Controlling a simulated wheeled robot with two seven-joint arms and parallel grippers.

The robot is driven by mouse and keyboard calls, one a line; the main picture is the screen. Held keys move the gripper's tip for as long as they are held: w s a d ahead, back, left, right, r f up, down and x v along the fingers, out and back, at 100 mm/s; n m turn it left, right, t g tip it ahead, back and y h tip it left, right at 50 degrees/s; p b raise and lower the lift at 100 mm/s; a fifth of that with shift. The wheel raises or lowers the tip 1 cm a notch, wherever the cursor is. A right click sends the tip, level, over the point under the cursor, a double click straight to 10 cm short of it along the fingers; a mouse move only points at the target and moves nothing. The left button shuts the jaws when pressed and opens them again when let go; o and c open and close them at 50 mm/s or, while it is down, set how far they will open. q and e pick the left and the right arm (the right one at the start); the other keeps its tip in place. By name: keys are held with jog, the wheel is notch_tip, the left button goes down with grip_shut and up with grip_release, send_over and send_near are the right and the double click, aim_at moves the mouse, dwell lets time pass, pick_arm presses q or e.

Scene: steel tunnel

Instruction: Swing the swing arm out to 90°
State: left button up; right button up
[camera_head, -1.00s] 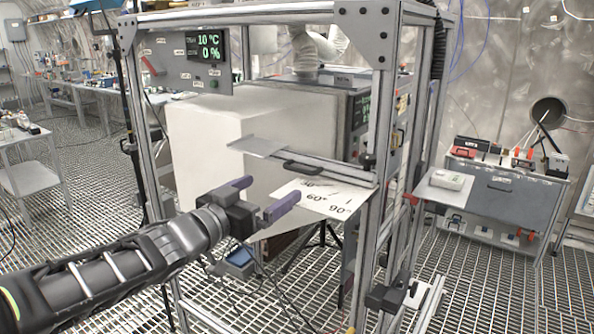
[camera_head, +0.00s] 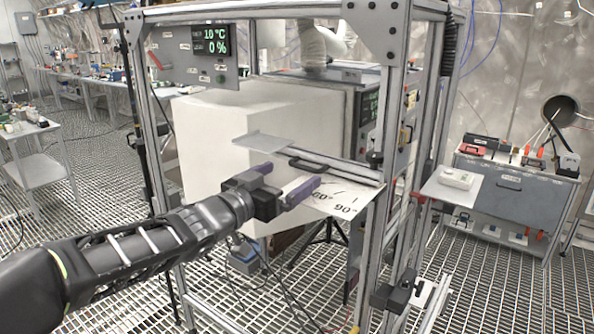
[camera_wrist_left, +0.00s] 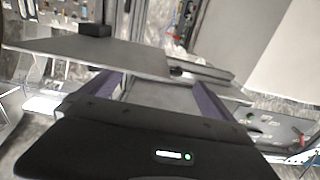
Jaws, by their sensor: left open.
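The swing arm (camera_head: 335,170) is a grey bar hinged at the right frame post, with a flat plate (camera_head: 264,143) at its free end and a black handle (camera_head: 306,164) on its side. A white angle scale (camera_head: 345,205) lies below it, with 60° and 90° readable. My left gripper (camera_head: 280,180) is open, with purple fingers, just in front of and below the bar, overlapping the scale's left part. Contact with the bar cannot be told. In the left wrist view, a grey plate (camera_wrist_left: 90,55) lies across and beyond the open fingers (camera_wrist_left: 152,97). My right gripper is out of view.
An aluminium frame (camera_head: 385,120) surrounds a large white box (camera_head: 205,135) behind the arm. A display panel (camera_head: 198,55) hangs at upper left. A grey cabinet (camera_head: 520,200) stands at right. The grated floor (camera_head: 500,290) is open in front.

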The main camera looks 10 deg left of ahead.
aim_at(302, 169)
pick_arm(q)
jog(key=shift+x, duration=1.95)
jog(key=c, duration=2)
